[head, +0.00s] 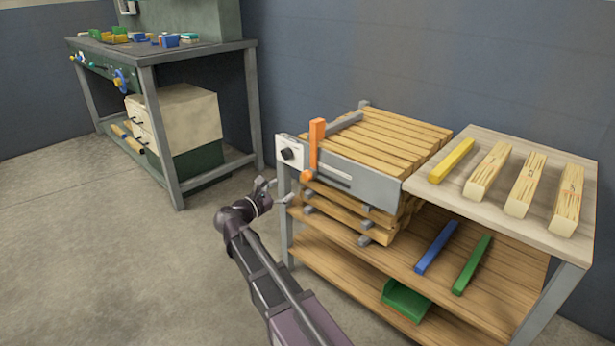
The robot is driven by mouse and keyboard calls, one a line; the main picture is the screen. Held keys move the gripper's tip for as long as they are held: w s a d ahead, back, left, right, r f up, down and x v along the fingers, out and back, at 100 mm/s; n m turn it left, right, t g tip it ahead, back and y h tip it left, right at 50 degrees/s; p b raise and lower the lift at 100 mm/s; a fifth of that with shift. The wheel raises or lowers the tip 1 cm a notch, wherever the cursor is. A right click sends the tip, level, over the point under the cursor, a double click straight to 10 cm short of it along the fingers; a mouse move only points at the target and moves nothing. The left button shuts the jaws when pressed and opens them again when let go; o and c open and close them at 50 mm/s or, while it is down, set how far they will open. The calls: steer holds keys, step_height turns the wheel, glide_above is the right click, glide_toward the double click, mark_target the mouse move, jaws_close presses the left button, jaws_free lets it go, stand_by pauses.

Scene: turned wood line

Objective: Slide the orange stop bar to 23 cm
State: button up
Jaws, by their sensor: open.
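The orange stop bar (317,143) stands upright at the left end of a grey rail (365,183) on the front of a slatted wooden bench. An orange piece (307,176) shows at its foot. A pale scale strip (334,171) runs along the rail to the right of the bar; its numbers are too small to read. My gripper (279,191) is open and empty, in front of and left of the bench's left end. It appears apart from the bar.
A white plate with a black knob (289,153) sits left of the bar. A side board (455,199) holds a yellow bar and several wood blanks. Lower shelves hold blue and green bars and a green tray (405,300). A workbench (200,48) stands back left; the left floor is clear.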

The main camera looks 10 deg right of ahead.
mark_target(305, 177)
steer(key=x, duration=1)
steer(key=shift+w+d, duration=0.15)
steer(key=shift+d, duration=0.1)
